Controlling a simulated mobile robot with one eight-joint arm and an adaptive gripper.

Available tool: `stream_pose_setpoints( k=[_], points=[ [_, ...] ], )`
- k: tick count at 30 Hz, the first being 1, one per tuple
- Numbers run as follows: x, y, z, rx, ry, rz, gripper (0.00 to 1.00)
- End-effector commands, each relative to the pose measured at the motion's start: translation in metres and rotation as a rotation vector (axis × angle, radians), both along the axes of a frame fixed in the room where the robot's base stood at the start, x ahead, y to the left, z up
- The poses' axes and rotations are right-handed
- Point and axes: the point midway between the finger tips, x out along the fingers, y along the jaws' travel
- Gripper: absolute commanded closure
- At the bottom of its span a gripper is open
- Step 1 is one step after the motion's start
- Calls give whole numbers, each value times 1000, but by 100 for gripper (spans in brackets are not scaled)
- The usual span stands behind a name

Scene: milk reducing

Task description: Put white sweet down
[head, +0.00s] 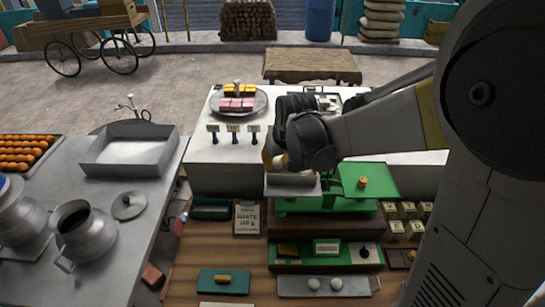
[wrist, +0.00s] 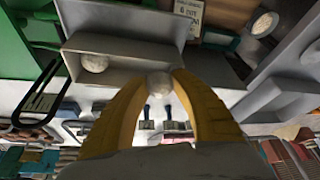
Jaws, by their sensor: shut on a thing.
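My gripper (wrist: 158,88), with yellow fingers, is shut on a white sweet (wrist: 158,84), a small white ball between the fingertips. In the head view my gripper (head: 276,163) is over the left metal pan (head: 292,186) of a green balance scale (head: 312,206). The wrist view shows another white sweet (wrist: 94,62) lying in the pan (wrist: 130,62). I cannot tell whether the held sweet touches the pan. A brass weight (head: 362,182) stands on the scale's right green plate (head: 370,177).
Two white balls (head: 314,283) lie on a grey tray (head: 350,287) in front. A plate of pink and yellow sweets (head: 238,102) stands on the white counter behind, near small label stands (head: 233,129). A steel table with pots (head: 84,228) is at left.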

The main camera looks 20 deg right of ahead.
Motion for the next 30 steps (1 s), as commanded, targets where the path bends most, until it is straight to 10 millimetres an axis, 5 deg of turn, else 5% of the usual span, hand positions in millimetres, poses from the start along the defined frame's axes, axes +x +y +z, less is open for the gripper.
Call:
stream_pose_setpoints(
  k=[20,21,22,30],
  points=[
    [0,0,-11,0,0,0,93],
    [0,0,-11,0,0,0,59],
    [0,0,-11,0,0,0,50],
    [0,0,-11,0,0,0,50]
  ],
)
